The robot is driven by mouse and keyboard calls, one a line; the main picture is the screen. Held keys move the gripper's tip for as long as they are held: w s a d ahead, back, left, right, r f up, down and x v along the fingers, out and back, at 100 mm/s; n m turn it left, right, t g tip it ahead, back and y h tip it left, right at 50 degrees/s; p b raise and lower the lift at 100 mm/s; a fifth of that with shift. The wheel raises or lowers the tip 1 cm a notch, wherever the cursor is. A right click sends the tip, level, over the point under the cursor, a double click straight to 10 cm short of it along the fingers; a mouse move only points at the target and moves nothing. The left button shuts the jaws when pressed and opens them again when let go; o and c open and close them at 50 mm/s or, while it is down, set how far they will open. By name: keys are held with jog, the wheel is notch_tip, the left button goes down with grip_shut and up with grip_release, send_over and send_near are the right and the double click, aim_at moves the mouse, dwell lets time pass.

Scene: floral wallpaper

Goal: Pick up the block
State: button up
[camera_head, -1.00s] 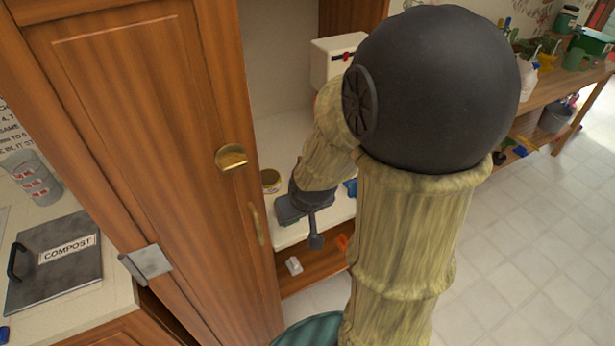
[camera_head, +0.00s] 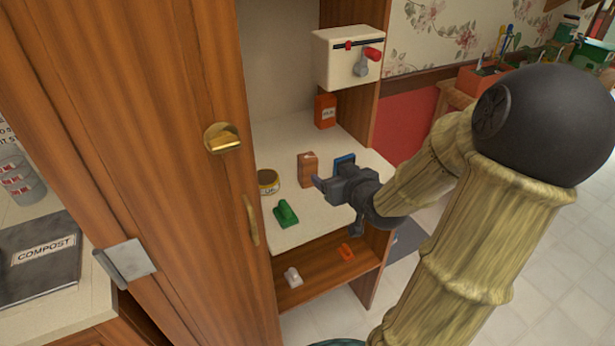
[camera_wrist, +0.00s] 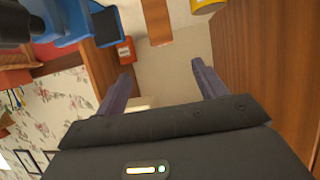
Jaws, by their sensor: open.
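A brown wooden block (camera_head: 308,169) stands upright on the white shelf inside the cabinet. It also shows at the top of the wrist view (camera_wrist: 158,22), beyond the fingertips. My gripper (camera_head: 320,184) is just to the right of and in front of the block in the head view, pointing left. In the wrist view its two fingers (camera_wrist: 161,75) are spread wide with nothing between them. My gripper appears apart from the block.
A round tin (camera_head: 268,182), a green object (camera_head: 286,214), a blue object (camera_head: 343,161) and an orange box (camera_head: 325,111) stand on the shelf. A white box with a red knob (camera_head: 347,57) hangs above. The cabinet door (camera_head: 190,130) is at left.

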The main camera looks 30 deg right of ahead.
aim_at(310, 163)
jog(key=shift+r, duration=0.15)
jog(key=p+x, duration=0.5)
jog(key=x, duration=0.7)
jog(key=shift+w+p, duration=0.1)
jog(key=shift+p, duration=0.25)
jog(key=shift+w, duration=0.1)
jog(key=shift+a+f+p+x, duration=0.2)
jog(key=shift+p+x, duration=0.1)
jog(key=shift+x, duration=1)
jog(key=shift+a+f+p+x, duration=0.15)
jog(key=shift+p+x, duration=0.1)
jog(key=shift+x, duration=1.05)
jog(key=shift+s, duration=0.2)
